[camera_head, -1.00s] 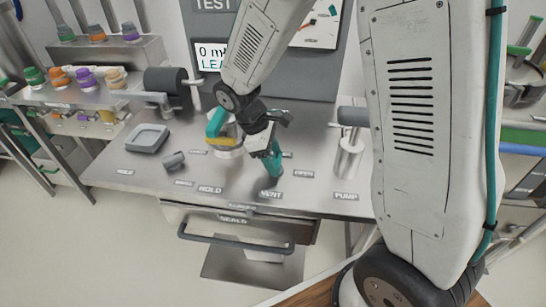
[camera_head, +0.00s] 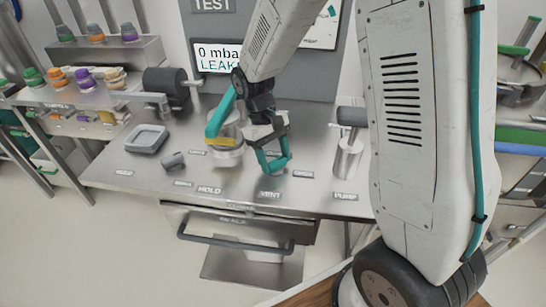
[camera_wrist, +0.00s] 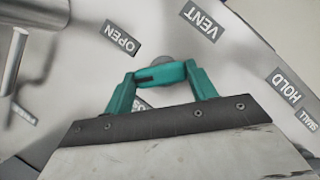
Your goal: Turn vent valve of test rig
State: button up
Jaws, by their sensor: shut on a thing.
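My gripper (camera_head: 273,168) is low over the bench just behind the VENT label (camera_head: 270,196). In the wrist view its two teal fingers (camera_wrist: 160,74) are bent in and close together at the tips, shut on the vent valve. Only a small grey round part of the valve (camera_wrist: 165,59) shows beyond the fingertips; the rest is hidden, so I cannot tell its angle. The OPEN label (camera_wrist: 122,38) and VENT label (camera_wrist: 203,22) lie on the bench around it. Another label is mostly hidden behind my fingers.
A chamber with a teal lever (camera_head: 220,115) stands close left of my gripper. A metal cylinder (camera_head: 347,158) by the PUMP label stands right. A grey tray (camera_head: 147,138) and small grey knob (camera_head: 173,161) are left. The display (camera_head: 215,58) reads 0 mbar, LEAK.

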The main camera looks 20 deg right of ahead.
jog(key=m+y, duration=0.1)
jog(key=m, duration=0.3)
jog(key=shift+d+m+y, duration=0.2)
jog(key=shift+m+y, duration=0.1)
jog(key=shift+y, duration=0.1)
jog(key=m+y, duration=0.1)
jog(key=m, duration=0.4)
jog(key=shift+s+t+y, duration=0.1)
jog(key=shift+t+y, duration=0.3)
jog(key=o, duration=1)
jog(key=v, duration=0.8)
jog(key=shift+s+f, duration=0.1)
